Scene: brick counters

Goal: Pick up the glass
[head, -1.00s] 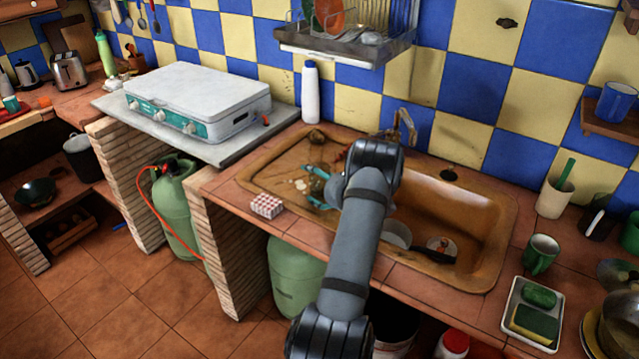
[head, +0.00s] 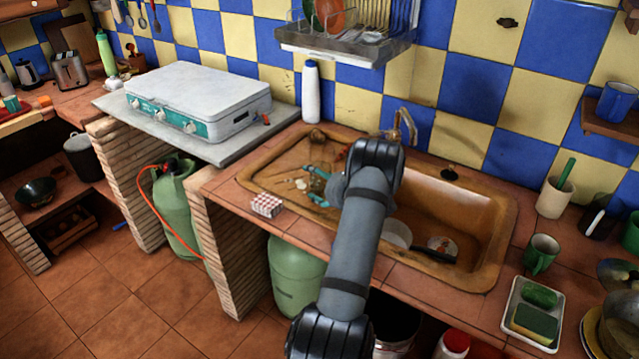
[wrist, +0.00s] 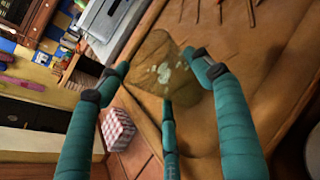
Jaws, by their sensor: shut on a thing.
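The glass (wrist: 158,50) is a see-through, brownish tumbler with pale spots on it, seen in the wrist view. My gripper (wrist: 162,78) has its teal fingers around the glass, with dark pads against its sides and a third finger below it in the picture. It is shut on the glass. In the head view my gripper (head: 318,186) is over the left, drainboard side of the sink, partly hidden by my arm. The glass is hard to make out there. I cannot tell whether it touches the surface.
The brown sink (head: 480,215) has a bowl on the right holding a pan and a dish. A red-and-white checked box (head: 267,205) sits on the counter edge. A white bottle (head: 310,92) stands behind, under the dish rack (head: 345,45). A tap (head: 405,125) is close behind my wrist.

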